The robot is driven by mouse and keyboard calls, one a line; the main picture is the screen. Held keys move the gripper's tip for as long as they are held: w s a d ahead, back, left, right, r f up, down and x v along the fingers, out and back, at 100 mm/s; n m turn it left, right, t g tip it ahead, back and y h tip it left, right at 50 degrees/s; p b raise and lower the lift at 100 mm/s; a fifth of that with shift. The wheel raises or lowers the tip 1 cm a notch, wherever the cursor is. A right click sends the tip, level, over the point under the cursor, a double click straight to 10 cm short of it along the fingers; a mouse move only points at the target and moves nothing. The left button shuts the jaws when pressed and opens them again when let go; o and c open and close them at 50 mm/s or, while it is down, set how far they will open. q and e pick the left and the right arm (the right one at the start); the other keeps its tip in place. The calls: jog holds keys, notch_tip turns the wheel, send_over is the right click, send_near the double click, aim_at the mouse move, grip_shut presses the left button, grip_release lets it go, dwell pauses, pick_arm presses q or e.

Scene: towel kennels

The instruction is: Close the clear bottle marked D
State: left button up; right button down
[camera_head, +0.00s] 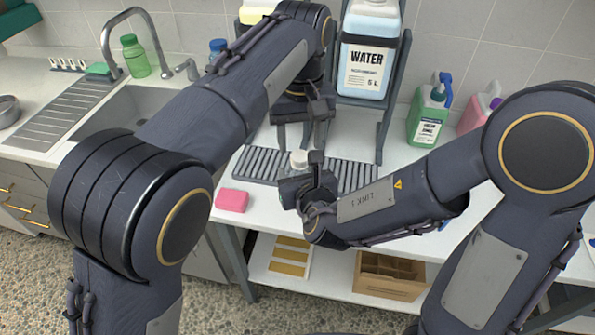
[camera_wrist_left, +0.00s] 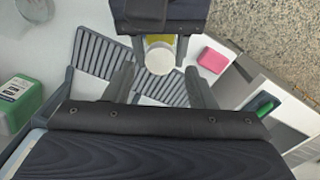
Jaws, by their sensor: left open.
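A small bottle with a round white top (camera_head: 298,160) stands over the slatted grey rack; its letter and most of its body are hidden. In the left wrist view the white top (camera_wrist_left: 160,58) is seen from above, with a yellow patch (camera_wrist_left: 164,38) beside it. My left gripper (camera_head: 303,140) points down above the bottle, open and empty. In the left wrist view its fingers (camera_wrist_left: 160,88) lie on either side of the top, apart from it. My right gripper (camera_head: 308,175) comes in from the right, low at the bottle, its fingers closed around the body.
The slatted rack (camera_head: 350,176) lies on the white counter. A pink sponge (camera_head: 232,200) is at its left front. A large WATER container (camera_head: 367,60) stands behind in a dark frame. A green bottle (camera_head: 428,118) is at right. The sink (camera_head: 130,112) is at left.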

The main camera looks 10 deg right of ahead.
aim_at(300, 155)
pick_arm(q)
jog(key=shift+f, duration=1.7)
jog(key=c, duration=1)
jog(key=m, duration=0.5)
jog(key=o, duration=1.2)
jog(key=shift+c, duration=0.2)
notch_tip(300, 155, up, 12)
